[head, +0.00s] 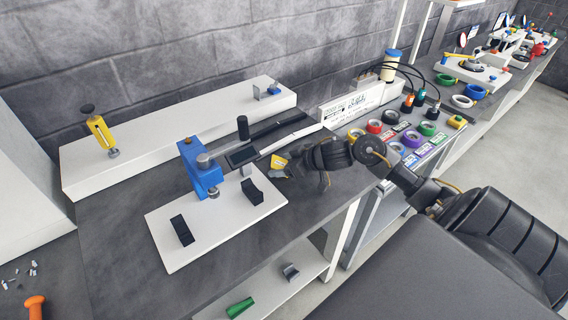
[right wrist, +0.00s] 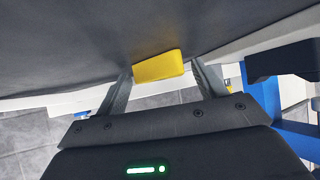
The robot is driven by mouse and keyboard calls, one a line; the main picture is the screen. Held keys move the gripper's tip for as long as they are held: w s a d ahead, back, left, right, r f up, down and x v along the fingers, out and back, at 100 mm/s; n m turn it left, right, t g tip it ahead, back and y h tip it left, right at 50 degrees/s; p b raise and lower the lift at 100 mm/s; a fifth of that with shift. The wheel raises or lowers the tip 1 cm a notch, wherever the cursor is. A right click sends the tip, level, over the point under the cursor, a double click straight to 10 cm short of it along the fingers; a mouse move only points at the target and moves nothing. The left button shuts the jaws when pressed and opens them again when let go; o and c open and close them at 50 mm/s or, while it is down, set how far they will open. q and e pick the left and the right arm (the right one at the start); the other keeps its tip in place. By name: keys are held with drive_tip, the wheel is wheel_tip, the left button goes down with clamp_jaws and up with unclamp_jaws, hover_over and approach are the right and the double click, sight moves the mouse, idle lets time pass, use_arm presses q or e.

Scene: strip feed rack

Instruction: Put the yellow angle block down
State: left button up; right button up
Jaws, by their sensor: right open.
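The yellow angle block (head: 279,162) is at the dark bench near the right edge of the white fixture plate (head: 215,232). In the right wrist view the yellow block (right wrist: 158,66) sits between my two fingertips, against the dark bench surface (right wrist: 90,35). My right gripper (head: 288,169) is open around it, with a finger on each side. Whether a finger still touches the block is hard to tell. The block's underside is hidden. My left gripper is in neither view.
A blue toggle press (head: 202,172) and black blocks (head: 182,230) stand on the plate left of my gripper. A white strip rail (head: 290,141) runs behind. Coloured tape rolls (head: 411,139) are to the right. A yellow clamp (head: 100,132) stands on the white ledge.

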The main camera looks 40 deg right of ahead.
drive_tip(key=shift+r, duration=0.1)
drive_tip(key=b+v, duration=0.1)
drive_tip(key=v, duration=1.1)
drive_tip(key=shift+s+d, duration=0.1)
drive_tip(key=shift+s, duration=0.05)
